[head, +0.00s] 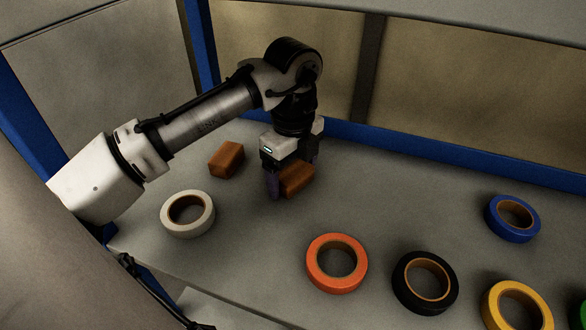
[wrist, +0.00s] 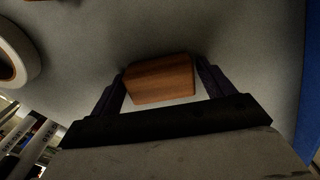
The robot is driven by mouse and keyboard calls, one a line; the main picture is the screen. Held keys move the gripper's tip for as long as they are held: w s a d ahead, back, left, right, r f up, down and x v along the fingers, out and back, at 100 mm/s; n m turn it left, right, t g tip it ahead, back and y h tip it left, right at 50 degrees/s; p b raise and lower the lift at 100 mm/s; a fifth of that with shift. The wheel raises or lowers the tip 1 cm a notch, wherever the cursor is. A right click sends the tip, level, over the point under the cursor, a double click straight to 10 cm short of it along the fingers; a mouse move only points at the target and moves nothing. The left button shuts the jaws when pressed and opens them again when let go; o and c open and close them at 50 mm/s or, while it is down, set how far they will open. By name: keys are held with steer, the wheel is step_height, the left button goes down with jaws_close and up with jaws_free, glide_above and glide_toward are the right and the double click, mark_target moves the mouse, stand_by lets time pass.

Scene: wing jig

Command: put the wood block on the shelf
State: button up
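A brown wood block (head: 297,180) is at my gripper (head: 293,178), low over the grey worktop. In the wrist view the block (wrist: 160,80) lies between the two dark fingertips of my gripper (wrist: 161,76), with its ends very close to both. I cannot tell whether the fingers press on it or whether it rests on the surface. A second, similar brown block (head: 226,159) lies on the worktop to the left of my gripper. I cannot make out with certainty which surface is the shelf.
On the grey worktop (head: 400,215) lie tape rolls: white (head: 167,222), orange (head: 314,277), black (head: 404,292), blue (head: 513,233) and yellow (head: 494,310). A blue frame rail (head: 430,152) runs along the back. A lower grey surface (head: 215,308) shows at the front.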

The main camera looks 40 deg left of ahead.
mark_target(293, 170)
steer(key=shift+o, duration=0.8)
step_height(293, 170, up, 8)
steer(key=shift+b, duration=0.5)
